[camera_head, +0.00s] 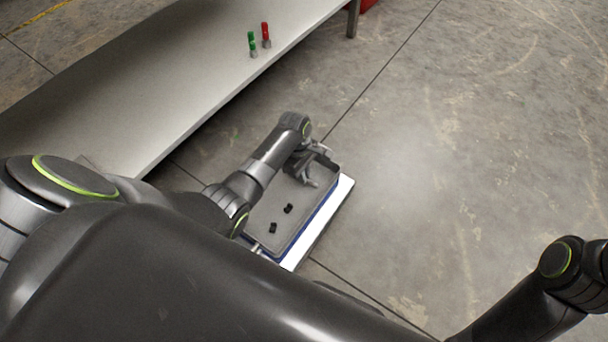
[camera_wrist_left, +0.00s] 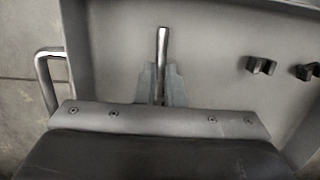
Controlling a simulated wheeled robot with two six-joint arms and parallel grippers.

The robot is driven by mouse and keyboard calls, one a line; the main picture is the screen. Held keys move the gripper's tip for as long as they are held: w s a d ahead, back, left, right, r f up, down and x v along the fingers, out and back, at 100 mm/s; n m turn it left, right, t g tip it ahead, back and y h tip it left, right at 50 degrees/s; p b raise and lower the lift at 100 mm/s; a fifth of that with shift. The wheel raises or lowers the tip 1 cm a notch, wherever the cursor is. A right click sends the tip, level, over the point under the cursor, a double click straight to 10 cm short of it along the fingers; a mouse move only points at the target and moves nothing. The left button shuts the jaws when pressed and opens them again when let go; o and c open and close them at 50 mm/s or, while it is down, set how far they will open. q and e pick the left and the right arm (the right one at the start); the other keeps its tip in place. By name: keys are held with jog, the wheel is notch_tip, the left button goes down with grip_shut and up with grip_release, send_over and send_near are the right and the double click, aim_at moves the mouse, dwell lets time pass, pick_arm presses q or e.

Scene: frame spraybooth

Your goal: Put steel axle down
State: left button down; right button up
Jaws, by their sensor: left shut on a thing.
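A steel axle (camera_wrist_left: 162,48) shows in the left wrist view as a short shiny rod. My left gripper (camera_wrist_left: 161,84) is shut on it, with one finger on each side, and the rod sticks out past the fingertips. In the head view my left gripper (camera_head: 311,180) is over the far end of a grey tray (camera_head: 312,207); the axle cannot be made out there. The tray floor also shows behind the axle in the wrist view (camera_wrist_left: 210,75). I cannot tell whether the axle touches it. My right gripper is out of view; only part of that arm shows.
Two small black blocks (camera_head: 288,208) (camera_head: 273,228) sit in the tray; they also show in the wrist view (camera_wrist_left: 262,66). A metal handle (camera_wrist_left: 44,80) is at the tray's side. A long table (camera_head: 150,90) holds green (camera_head: 252,45) and red (camera_head: 265,35) pieces.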

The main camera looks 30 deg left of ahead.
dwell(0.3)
pick_arm(q)
jog(key=shift+f, duration=0.15)
jog(key=c, duration=1.5)
grip_release()
jog(key=shift+c, duration=0.2)
